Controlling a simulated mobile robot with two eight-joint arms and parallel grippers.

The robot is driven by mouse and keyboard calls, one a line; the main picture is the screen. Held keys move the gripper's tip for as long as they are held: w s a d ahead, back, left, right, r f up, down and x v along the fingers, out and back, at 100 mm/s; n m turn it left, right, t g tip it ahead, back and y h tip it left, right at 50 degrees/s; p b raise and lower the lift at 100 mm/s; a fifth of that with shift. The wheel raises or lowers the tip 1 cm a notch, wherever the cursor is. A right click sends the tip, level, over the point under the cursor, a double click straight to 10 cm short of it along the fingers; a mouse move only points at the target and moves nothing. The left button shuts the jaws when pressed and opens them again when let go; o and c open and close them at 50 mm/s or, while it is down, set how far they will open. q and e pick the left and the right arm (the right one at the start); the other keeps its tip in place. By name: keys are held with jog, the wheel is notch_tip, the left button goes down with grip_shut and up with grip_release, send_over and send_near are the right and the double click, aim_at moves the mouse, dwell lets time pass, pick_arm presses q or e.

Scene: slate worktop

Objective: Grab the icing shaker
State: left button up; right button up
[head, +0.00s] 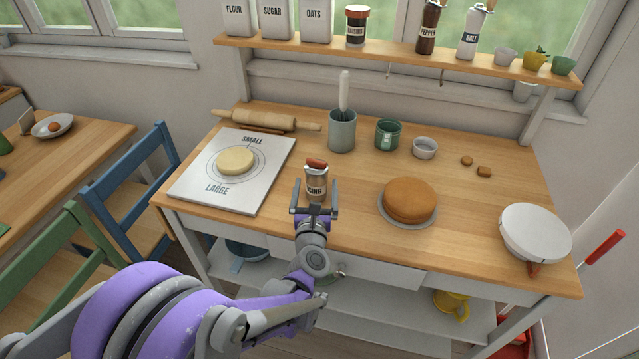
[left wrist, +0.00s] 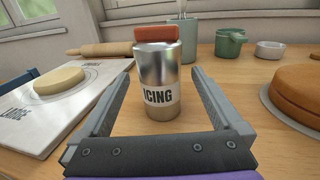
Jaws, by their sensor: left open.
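The icing shaker (head: 317,185) is a silver cylinder with a white ICING label and a reddish-brown top. In the left wrist view the gripper (left wrist: 158,105) has a visible gap on both sides of the shaker. My right gripper is not in view.
A white board (head: 272,165) with dough (head: 236,162) lies left of the shaker. A cake (head: 410,200) on a plate is to the right. A grey-green utensil pot (head: 342,132), a green mug (head: 388,135) and a rolling pin (head: 262,121) stand behind. A white pan (head: 535,232) is far right.

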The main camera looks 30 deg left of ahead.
pick_arm(q)
jog(key=x, duration=0.6)
jog(key=shift+w+a+f, duration=0.1)
jog(key=shift+w+f, duration=0.15)
jog(key=shift+f, duration=0.1)
jog(key=shift+s, duration=0.1)
jog(key=shift+c, duration=0.3)
